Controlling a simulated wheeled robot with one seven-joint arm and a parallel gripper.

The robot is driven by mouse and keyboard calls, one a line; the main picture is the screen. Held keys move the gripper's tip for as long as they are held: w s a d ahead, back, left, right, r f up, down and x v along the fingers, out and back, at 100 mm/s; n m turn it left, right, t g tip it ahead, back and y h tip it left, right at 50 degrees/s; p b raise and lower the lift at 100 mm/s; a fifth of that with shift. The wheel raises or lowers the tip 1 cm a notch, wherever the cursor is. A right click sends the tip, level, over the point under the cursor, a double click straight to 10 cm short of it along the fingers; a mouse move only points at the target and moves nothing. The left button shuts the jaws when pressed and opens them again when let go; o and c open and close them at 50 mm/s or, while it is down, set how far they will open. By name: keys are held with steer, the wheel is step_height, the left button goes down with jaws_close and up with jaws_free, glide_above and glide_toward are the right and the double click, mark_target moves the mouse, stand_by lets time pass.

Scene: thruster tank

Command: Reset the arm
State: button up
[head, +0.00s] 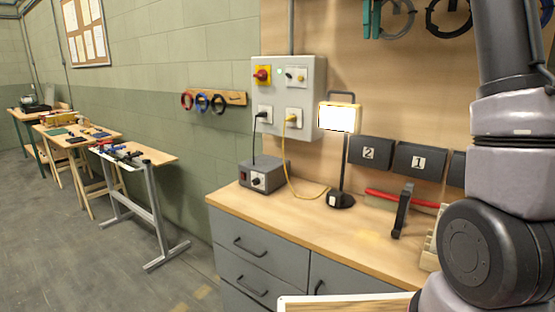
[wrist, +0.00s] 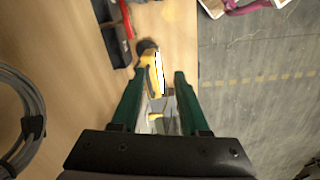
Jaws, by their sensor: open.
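My arm (head: 490,215) rises along the right edge of the head view, partly over the bench. My gripper is not in the head view. In the wrist view my gripper (wrist: 158,82) is open, with its two green fingers apart. Nothing is held between them. The yellow lamp (wrist: 153,68) shows beyond and between the fingers, apart from them.
A wooden bench top (head: 285,220) with grey drawers carries a grey box (head: 262,176), the lit lamp (head: 340,118) and a red-handled tool (head: 385,196). A control panel (head: 288,98) hangs on the wall. Work tables (head: 140,155) stand at left; the floor (head: 75,240) between is open.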

steer(key=s+f+m+t+y, duration=0.1)
steer(key=s+f+m+t, duration=0.3)
steer(key=s, duration=1.1)
steer(key=s+a+f+m+t+y, duration=0.1)
steer(key=s+f+m+t, duration=0.2)
steer(key=s+f+m, duration=0.5)
steer(key=s+f, duration=0.4)
steer(key=f, duration=0.1)
steer(key=shift+s+a+y, duration=0.15)
steer(key=shift+s+y, duration=0.1)
steer(key=shift+y, duration=0.15)
stand_by(0.6)
